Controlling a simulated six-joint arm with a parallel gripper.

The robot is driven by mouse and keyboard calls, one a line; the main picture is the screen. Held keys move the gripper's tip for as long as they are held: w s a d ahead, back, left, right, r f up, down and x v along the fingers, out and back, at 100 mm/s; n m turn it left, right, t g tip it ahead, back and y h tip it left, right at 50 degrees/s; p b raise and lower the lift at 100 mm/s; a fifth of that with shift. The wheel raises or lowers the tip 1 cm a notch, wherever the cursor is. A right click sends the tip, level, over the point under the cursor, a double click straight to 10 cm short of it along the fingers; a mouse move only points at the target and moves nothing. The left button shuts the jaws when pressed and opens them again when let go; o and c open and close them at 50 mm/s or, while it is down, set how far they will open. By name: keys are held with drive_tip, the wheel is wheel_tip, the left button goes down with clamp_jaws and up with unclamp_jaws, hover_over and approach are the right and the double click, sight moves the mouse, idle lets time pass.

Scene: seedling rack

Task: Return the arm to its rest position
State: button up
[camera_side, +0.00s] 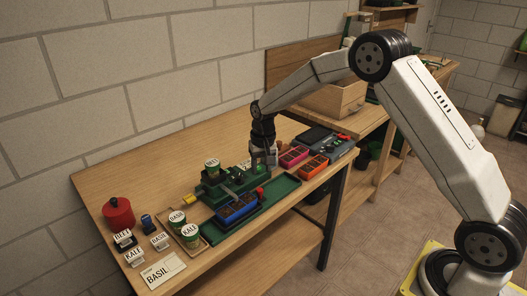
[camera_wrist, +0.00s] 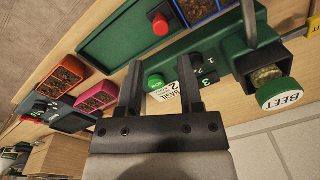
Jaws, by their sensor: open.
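My gripper (camera_side: 263,160) is over the back of the workbench, at the right end of the green machine (camera_side: 213,188). In the wrist view my gripper (camera_wrist: 160,75) has its two fingers apart. A green-capped container (camera_wrist: 157,82) with a white "BASIL 2" label shows between and behind the fingers; I cannot tell whether they touch it. A "BEET" jar (camera_side: 212,167) sits on the machine's left end and also shows in the wrist view (camera_wrist: 280,93). My arm is bent and reaches out from the lower right.
A blue tray of soil cells (camera_side: 238,209) sits in front of the machine, near a red button (camera_side: 260,193). Pink (camera_side: 293,156) and orange (camera_side: 312,167) trays are to the right. Jars (camera_side: 190,235), small signs and a red pot (camera_side: 118,214) stand left. A wooden crate (camera_side: 335,100) is behind.

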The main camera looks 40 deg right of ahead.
drive_tip(key=s+a+r+n+t, duration=0.1)
drive_tip(key=s+r+n, duration=0.1)
drive_tip(key=s, duration=1)
drive_tip(key=s+a+r+n+t, duration=0.1)
drive_tip(key=s+a+r+n, duration=0.1)
drive_tip(key=s, duration=1.1)
drive_tip(key=shift+a+n+h, duration=0.25)
drive_tip(key=shift+n+h, duration=0.05)
drive_tip(key=shift+n, duration=0.4)
